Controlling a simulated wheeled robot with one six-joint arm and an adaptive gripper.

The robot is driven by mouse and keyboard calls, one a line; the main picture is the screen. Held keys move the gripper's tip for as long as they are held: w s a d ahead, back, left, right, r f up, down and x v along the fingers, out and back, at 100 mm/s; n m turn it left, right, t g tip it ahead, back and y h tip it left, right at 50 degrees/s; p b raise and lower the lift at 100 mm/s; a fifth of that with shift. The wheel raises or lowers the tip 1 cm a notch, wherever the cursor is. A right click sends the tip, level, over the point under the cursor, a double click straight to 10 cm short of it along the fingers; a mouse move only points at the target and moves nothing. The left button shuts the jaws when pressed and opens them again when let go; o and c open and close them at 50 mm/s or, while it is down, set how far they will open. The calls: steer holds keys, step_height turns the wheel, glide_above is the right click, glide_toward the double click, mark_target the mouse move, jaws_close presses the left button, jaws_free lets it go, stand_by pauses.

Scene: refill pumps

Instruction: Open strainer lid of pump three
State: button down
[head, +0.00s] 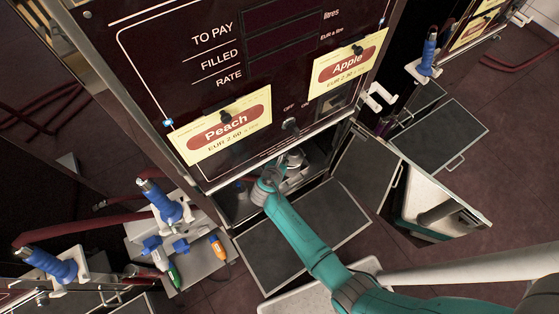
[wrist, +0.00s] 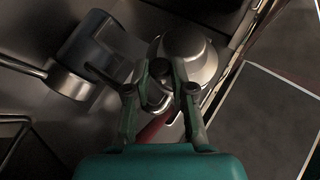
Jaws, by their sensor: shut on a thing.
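The pump in the middle of the head view has a dark front panel (head: 235,60) with Peach and Apple cards; no pump number is readable. My gripper (head: 290,168) reaches into the open compartment below this panel. In the wrist view, my gripper (wrist: 160,85) is shut on a small metal knob (wrist: 155,98) beside a domed round metal cap (wrist: 188,52), which looks like the strainer lid. I cannot tell whether the cap is raised. A red bar (wrist: 155,130) shows below the knob, partly hidden by the fingers.
A grey cylinder (wrist: 92,45) and a metal pipe fitting (wrist: 68,80) stand left of the cap. An open dark door panel (head: 305,232) lies in front of the compartment. Blue nozzles (head: 165,205) hang at the left. Another dark panel (head: 440,135) is at the right.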

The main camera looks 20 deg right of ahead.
steer(key=shift+w+d+r+m+g+y, duration=0.1)
steer(key=shift+d+r+m+g+y, duration=0.2)
steer(key=shift+d+r+y, duration=0.55)
steer(key=shift+a, duration=0.1)
steer(key=c, duration=1)
jaws_free()
steer(key=shift+r, duration=0.1)
steer(key=s+a, duration=0.2)
steer(key=s, duration=0.2)
steer(key=s+a+r, duration=0.1)
steer(key=s+a, duration=0.2)
steer(key=s, duration=0.1)
steer(key=s+a+r, duration=0.1)
steer(key=s+a, duration=0.2)
steer(key=s, duration=0.1)
